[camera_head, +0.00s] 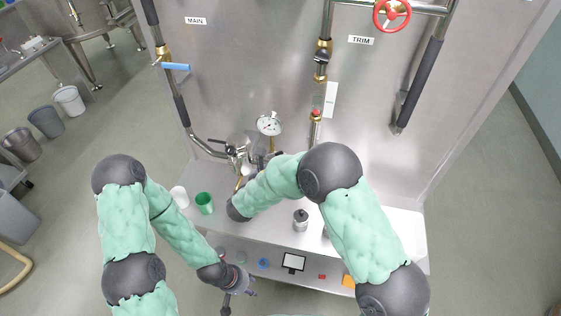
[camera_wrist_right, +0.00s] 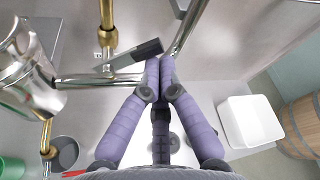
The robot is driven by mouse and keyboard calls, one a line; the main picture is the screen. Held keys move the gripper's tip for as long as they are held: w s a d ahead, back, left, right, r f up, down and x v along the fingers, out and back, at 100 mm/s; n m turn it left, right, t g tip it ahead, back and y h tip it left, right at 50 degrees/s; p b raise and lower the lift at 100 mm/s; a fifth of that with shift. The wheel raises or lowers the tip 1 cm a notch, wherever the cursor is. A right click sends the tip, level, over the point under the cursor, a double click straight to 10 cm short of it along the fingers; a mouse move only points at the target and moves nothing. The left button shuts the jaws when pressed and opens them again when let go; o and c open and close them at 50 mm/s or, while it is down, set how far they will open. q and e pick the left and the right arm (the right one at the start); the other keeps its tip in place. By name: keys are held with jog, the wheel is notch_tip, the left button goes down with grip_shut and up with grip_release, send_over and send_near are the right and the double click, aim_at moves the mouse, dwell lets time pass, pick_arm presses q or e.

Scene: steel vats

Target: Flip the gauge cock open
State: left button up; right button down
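In the right wrist view a black lever handle (camera_wrist_right: 138,54) sits on the pipework beside a brass fitting (camera_wrist_right: 107,35); I take it to be the gauge cock's. My right gripper (camera_wrist_right: 161,65) has its purple fingertips together at the lever's right end. Whether they touch it is unclear, and nothing shows between them. In the head view the round white gauge (camera_head: 270,123) stands above the bench, and my right arm hides most of the right gripper and the cock. My left gripper (camera_head: 238,292) hangs in front of the bench, fingers apart and empty.
A green cup (camera_head: 204,203) and a white cup (camera_head: 180,196) stand on the bench's left. A steel weight-like piece (camera_head: 300,219) stands mid-bench. A blue lever (camera_head: 175,66) and a red handwheel (camera_head: 391,14) are on the pipes above. A white tub (camera_wrist_right: 250,121) shows in the wrist view.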

jog(key=r+n+h+p, duration=0.1)
jog(key=n, duration=0.1)
jog(key=a+r+n+p, duration=0.1)
jog(key=n, duration=0.1)
jog(key=shift+w+a+t+h, duration=0.1)
jog(key=shift+w+t+h, duration=0.1)
jog(key=shift+t+h, duration=0.15)
dwell(0.4)
jog(key=shift+a+r, duration=0.25)
jog(key=shift+a, duration=0.05)
jog(key=shift+d+f, duration=0.1)
jog(key=shift+d, duration=0.05)
dwell(0.3)
